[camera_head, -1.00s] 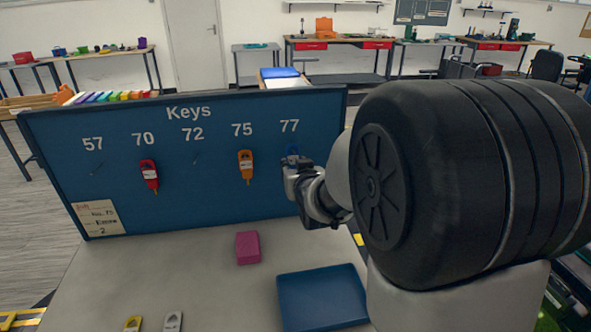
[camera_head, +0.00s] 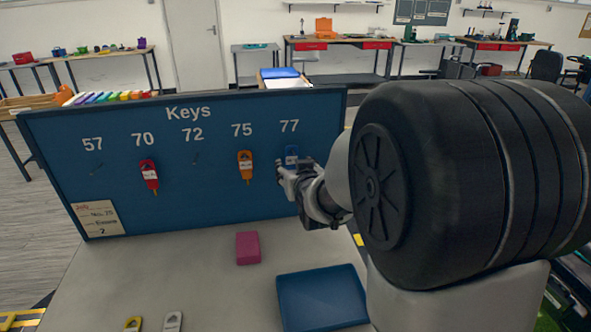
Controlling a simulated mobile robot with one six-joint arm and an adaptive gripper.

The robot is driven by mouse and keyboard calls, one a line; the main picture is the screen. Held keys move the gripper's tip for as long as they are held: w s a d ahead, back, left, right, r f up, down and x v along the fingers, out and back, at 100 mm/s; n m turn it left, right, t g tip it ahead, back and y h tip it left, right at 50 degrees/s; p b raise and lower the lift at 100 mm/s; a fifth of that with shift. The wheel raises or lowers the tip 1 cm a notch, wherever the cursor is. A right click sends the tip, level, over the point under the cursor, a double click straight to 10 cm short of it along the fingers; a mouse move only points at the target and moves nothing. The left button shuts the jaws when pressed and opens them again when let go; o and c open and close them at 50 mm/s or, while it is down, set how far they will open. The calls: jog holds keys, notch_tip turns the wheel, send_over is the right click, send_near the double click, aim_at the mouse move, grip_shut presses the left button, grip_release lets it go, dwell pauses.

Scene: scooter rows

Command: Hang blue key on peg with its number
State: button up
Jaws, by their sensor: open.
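The blue key board (camera_head: 215,205) stands upright at the back of the table, with numbers 57, 70, 72, 75 and 77. The blue key (camera_head: 292,152) is at the board under 77, its lower part hidden behind my gripper. My gripper (camera_head: 281,172) is open, just below and in front of the blue key; I cannot tell whether it touches the key. A red key (camera_head: 149,175) hangs under 70 and an orange key (camera_head: 245,166) under 75. The pegs under 57 (camera_head: 95,170) and 72 (camera_head: 195,160) are bare.
A magenta box (camera_head: 247,248) and a dark blue flat box (camera_head: 322,298) lie on the grey table (camera_head: 190,270). A yellow key (camera_head: 132,324) and a grey key (camera_head: 172,321) lie at its front edge. A paper note (camera_head: 98,218) is on the board's lower left.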

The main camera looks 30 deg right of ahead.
jog(key=v, duration=1.1)
jog(key=s+a+f+n+g+y, duration=0.1)
jog(key=s+a+g, duration=0.2)
jog(key=s, duration=0.5)
jog(key=s+a+f+n+g+y, duration=0.1)
jog(key=s+a+f+g, duration=0.1)
jog(key=s+a, duration=0.4)
jog(key=s+a+f+n+g+y, duration=0.1)
jog(key=s+a+g, duration=0.3)
jog(key=s, duration=0.6)
jog(key=shift+a+f+y, duration=0.35)
jog(key=shift+f+y, duration=0.15)
jog(key=shift+f, duration=0.25)
